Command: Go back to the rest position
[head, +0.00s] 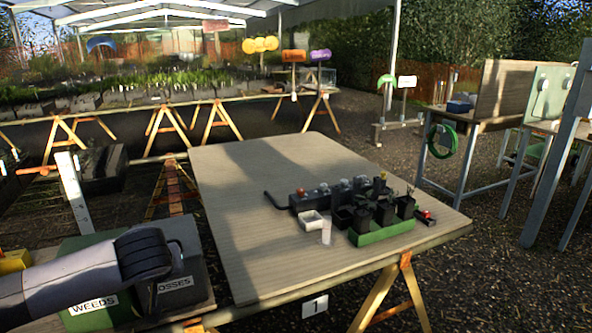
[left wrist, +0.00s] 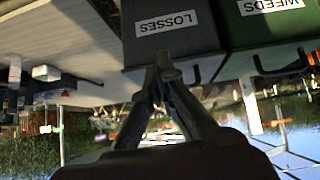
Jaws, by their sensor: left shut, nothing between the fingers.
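My left arm comes in from the left in the head view, over the bins marked WEEDS and LOSSES; its fingers are hidden there. In the left wrist view, which is upside down, my left gripper (left wrist: 165,75) is shut and empty. Its tips show against the lower edge of the dark LOSSES bin (left wrist: 180,45); I cannot tell whether they touch. The green WEEDS bin (left wrist: 262,30) is beside it. My right gripper is in neither view.
A wooden table (head: 240,200) stands ahead, its left half clear. On its right are a green tray (head: 385,232) with black potted seedlings, a white container (head: 312,220), a clear cup (head: 326,233) and a dark knobbed bar (head: 300,201). Benches stand behind and at right.

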